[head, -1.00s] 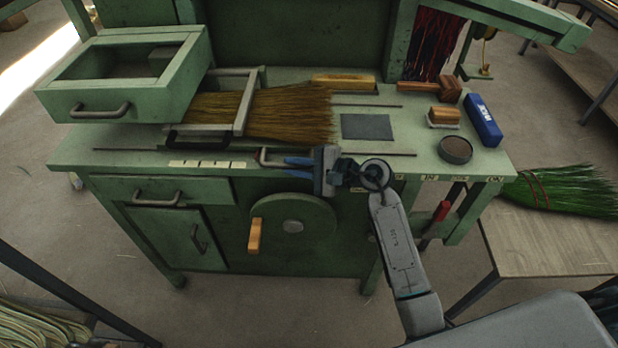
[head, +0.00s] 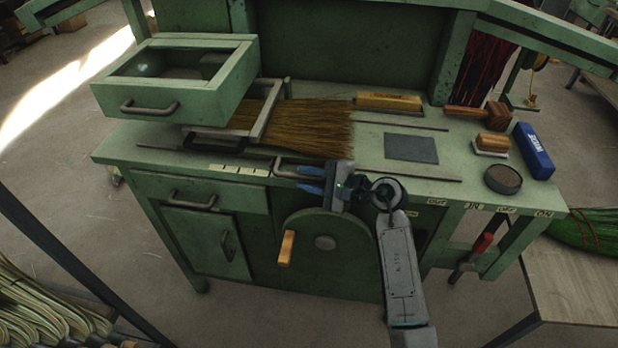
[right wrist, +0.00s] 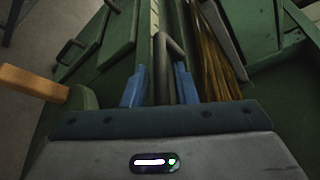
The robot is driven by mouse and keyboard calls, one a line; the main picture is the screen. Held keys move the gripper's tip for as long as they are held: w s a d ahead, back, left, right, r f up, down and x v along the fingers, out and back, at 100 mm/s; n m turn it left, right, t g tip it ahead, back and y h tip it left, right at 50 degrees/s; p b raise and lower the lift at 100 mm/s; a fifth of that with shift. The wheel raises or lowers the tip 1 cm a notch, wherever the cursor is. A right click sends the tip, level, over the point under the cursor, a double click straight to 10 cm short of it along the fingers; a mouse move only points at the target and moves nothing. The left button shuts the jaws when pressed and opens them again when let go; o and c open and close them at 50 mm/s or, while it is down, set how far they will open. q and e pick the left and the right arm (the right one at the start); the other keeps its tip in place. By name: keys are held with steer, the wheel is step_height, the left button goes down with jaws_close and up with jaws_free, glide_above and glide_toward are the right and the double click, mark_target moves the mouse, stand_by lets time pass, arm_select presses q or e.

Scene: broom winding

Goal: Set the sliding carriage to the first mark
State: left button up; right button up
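The grey carriage handle (head: 288,163) is a bent metal bar at the bench's front edge. It sits just right of a pale strip with dark mark lines (head: 238,169). A metal frame (head: 262,112) stands around the broom bristles (head: 310,125) behind it; I cannot tell how it joins the handle. My right gripper (head: 311,180), with blue fingers, is at the handle. In the right wrist view the handle bar (right wrist: 166,65) lies between the two spread fingers (right wrist: 160,88), with a gap showing on its left. My left gripper is not in view.
A green open drawer box (head: 180,80) stands at the bench's back left. A wooden-handled wheel (head: 325,242) is on the bench front below my gripper. A brush (head: 492,143), a round tin (head: 503,178) and a blue box (head: 534,150) lie at the right.

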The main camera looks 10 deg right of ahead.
steer(key=shift+o, duration=0.7)
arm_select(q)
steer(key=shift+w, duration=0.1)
arm_select(e)
steer(key=shift+s+d, duration=0.15)
steer(key=shift+d, duration=0.05)
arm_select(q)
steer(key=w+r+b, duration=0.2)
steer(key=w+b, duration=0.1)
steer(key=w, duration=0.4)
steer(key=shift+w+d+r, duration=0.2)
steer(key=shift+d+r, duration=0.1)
arm_select(e)
steer(key=v, duration=1)
steer(key=shift+s, duration=0.15)
